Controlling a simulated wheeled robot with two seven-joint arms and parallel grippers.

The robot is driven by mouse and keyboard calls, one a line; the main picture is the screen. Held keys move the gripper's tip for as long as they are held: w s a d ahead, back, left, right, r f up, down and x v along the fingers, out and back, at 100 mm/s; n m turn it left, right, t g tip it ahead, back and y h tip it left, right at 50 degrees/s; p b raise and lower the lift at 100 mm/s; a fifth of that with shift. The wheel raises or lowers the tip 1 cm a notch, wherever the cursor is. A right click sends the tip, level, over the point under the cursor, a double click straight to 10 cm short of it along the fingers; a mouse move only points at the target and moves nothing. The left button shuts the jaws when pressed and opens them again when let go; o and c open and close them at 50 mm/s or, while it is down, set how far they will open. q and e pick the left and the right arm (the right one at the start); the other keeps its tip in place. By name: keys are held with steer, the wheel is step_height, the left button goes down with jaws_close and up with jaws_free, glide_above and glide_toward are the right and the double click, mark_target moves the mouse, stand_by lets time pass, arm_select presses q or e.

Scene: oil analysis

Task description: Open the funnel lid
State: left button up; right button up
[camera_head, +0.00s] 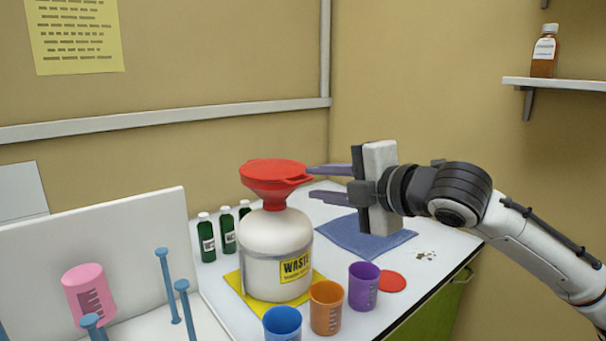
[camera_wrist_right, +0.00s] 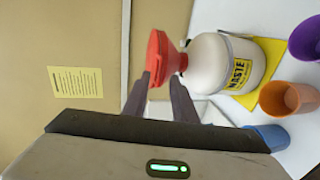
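A red funnel (camera_head: 274,182) with its red lid (camera_head: 273,168) down on top sits in the neck of a white waste container (camera_head: 277,245). My right gripper (camera_head: 311,182) is to the right of the funnel, with its two fingers apart and pointing at it. In the right wrist view the funnel (camera_wrist_right: 160,58) shows just beyond and between the fingertips (camera_wrist_right: 160,82); I cannot tell whether they touch it. Nothing is held between the fingers. My left gripper is in neither view.
Blue (camera_head: 282,323), orange (camera_head: 326,307) and purple (camera_head: 363,286) cups stand in front of the container. Green bottles (camera_head: 228,231) stand behind it at left. A blue cloth (camera_head: 365,238) lies under my right gripper. A red disc (camera_head: 392,281) lies at right. A rack with blue pegs (camera_head: 165,280) fills the left.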

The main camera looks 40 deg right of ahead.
mark_target(303, 182)
steer(key=shift+p+x, duration=0.75)
steer(key=shift+x, duration=1.85)
jaws_close()
steer(key=shift+f, duration=0.15)
